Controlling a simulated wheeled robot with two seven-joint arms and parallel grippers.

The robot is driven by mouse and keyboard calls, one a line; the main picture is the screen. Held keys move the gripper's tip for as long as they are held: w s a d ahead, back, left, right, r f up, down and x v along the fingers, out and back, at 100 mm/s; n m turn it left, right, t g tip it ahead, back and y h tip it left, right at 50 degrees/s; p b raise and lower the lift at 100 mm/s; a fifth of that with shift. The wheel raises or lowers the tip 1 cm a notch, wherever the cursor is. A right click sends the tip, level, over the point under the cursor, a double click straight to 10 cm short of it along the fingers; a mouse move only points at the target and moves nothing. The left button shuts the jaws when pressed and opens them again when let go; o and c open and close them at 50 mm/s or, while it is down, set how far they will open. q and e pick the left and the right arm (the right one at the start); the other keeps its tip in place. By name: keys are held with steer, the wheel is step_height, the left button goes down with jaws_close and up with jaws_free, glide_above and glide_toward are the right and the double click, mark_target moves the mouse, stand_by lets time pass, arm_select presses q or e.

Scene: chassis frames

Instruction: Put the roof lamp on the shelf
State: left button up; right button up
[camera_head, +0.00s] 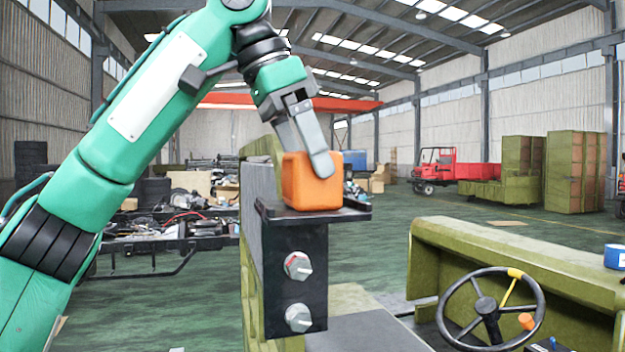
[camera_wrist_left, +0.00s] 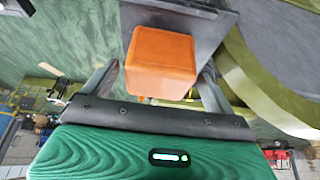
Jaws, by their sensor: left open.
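The roof lamp is an orange, rounded block (camera_head: 300,182) and sits upright on the black shelf (camera_head: 350,214), a flat plate at the top of a bolted bracket. In the left wrist view the lamp (camera_wrist_left: 160,65) stands over the dark grey plate of the shelf (camera_wrist_left: 216,25). My left gripper (camera_head: 318,160) reaches down from above with its fingers on either side of the lamp. In the wrist view the fingers (camera_wrist_left: 160,78) stand apart, with gaps visible beside the lamp. The near finger hides part of the lamp in the head view. My right gripper is not in view.
An olive-green vehicle body with a steering wheel (camera_head: 490,308) is at the lower right, with a blue can (camera_head: 615,256) on its edge. A chassis frame with loose parts (camera_head: 165,228) stands behind on the left. A red truck (camera_head: 455,170) is far back. Green floor lies open between.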

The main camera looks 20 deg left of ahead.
arm_select(q)
steer(key=p+v, duration=0.1)
steer(key=v, duration=0.7)
steer(key=shift+s+a+r, duration=0.15)
steer(key=shift+a+r, duration=0.05)
steer(key=shift+r, duration=0.15)
